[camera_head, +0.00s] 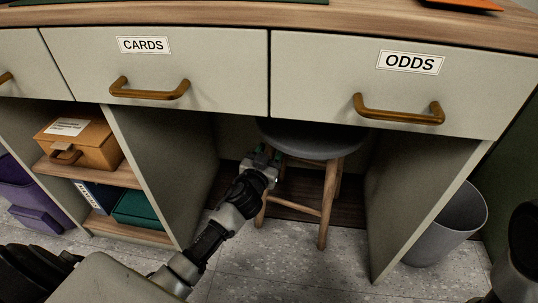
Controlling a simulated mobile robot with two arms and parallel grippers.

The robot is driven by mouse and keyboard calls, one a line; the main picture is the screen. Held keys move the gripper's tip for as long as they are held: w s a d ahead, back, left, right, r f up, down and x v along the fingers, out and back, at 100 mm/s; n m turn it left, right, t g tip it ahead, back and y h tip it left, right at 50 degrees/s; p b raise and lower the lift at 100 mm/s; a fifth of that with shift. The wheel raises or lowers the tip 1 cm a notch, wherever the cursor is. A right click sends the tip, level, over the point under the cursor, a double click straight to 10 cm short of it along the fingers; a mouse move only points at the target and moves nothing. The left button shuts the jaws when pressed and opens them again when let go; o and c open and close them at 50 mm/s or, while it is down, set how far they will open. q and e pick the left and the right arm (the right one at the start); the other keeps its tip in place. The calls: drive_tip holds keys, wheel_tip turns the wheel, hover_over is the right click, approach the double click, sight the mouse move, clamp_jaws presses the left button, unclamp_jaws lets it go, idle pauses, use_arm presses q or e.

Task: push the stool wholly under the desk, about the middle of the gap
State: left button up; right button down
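The stool (315,148) has a round dark grey seat and wooden legs. It stands upright in the knee gap of the desk (196,60), a little right of the gap's middle as seen here. The drawer fronts hide the back of its seat. My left gripper (267,155) reaches up from below into the gap, at the left front edge of the seat. It looks close to or touching the seat; I cannot tell which. Its fingers are small and dark, and whether they are parted is unclear. My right gripper is not in view.
Side panels bound the gap at left (160,160) and right (418,200). Left of it are shelves with an orange box (95,143) and a green box (138,210). A grey bin (450,222) stands right of the desk. Speckled floor (300,270) in front is clear.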

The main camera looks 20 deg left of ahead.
use_arm(q)
clamp_jaws()
idle(1.2)
